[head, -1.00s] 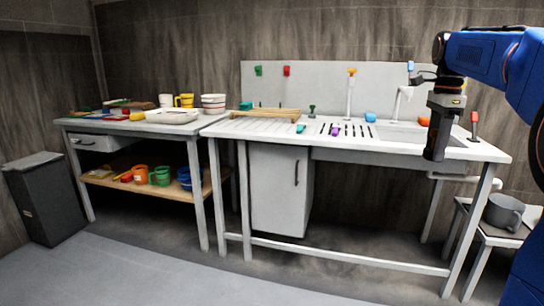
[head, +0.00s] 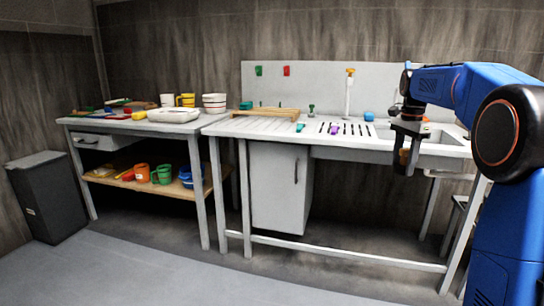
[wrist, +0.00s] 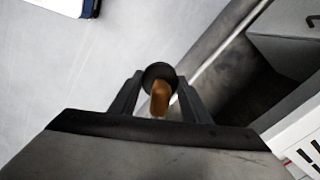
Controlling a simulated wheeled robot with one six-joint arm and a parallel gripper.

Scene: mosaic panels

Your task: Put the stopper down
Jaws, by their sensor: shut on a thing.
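My gripper (head: 407,150) hangs in front of the sink counter's front edge, over the floor side. In the wrist view my gripper (wrist: 160,88) is shut on a stopper (wrist: 159,99) with an orange-brown knob and a dark round part behind it. The stopper sits between the two dark fingers, clear of any surface. In the head view the stopper (head: 404,157) is a small brownish patch, partly hidden by the fingers.
The sink counter (head: 262,127) has slots, a green (head: 300,127) and a purple (head: 335,129) item, a blue item (head: 369,116) and a small green upright piece (head: 311,109). A cluttered side table (head: 92,124) and a dark bin (head: 42,200) stand left. Open floor (head: 180,270) lies in front.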

